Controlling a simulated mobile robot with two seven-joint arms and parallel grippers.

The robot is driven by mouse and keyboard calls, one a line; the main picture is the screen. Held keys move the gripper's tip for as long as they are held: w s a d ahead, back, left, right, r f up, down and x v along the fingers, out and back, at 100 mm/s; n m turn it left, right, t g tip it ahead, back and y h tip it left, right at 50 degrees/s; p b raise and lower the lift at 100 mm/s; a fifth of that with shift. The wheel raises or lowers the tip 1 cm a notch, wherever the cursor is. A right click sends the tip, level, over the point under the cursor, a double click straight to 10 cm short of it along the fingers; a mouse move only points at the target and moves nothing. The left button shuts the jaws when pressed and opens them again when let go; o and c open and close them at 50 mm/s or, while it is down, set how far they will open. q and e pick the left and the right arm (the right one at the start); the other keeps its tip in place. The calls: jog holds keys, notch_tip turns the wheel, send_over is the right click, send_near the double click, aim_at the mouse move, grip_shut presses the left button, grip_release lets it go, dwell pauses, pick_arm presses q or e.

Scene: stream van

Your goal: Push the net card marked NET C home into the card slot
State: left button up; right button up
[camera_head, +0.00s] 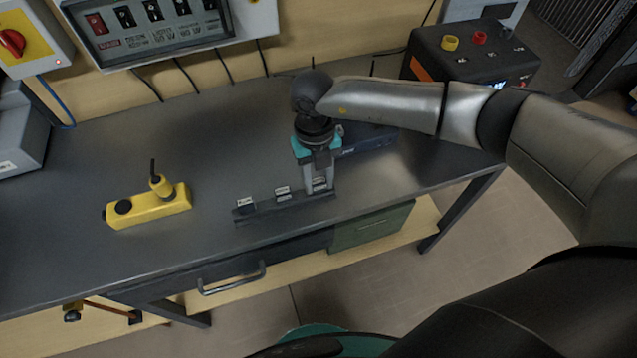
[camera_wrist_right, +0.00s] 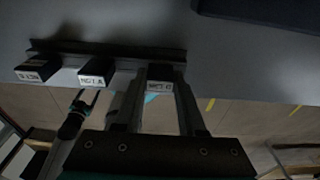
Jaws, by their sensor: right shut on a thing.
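A dark card rack (camera_head: 262,213) lies near the front edge of the grey bench, with three small white-labelled cards along it. My right gripper (camera_head: 319,187) points down at the rack's right end. Its fingers are shut on the rightmost card, which also shows between them in the right wrist view (camera_wrist_right: 160,84). Its label reads NET, with the last letter blurred. The card is upright at the rack; how deep it sits is hidden. The middle card (camera_wrist_right: 97,76) seems marked NET A. The left card's label (camera_wrist_right: 33,74) is hard to read.
A yellow block (camera_head: 150,207) with black and yellow knobs stands left of the rack. A dark blue box (camera_head: 368,140) lies behind my right gripper. A black box with coloured knobs (camera_head: 470,57) stands at the back right. The bench between block and rack is clear.

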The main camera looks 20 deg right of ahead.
grip_shut()
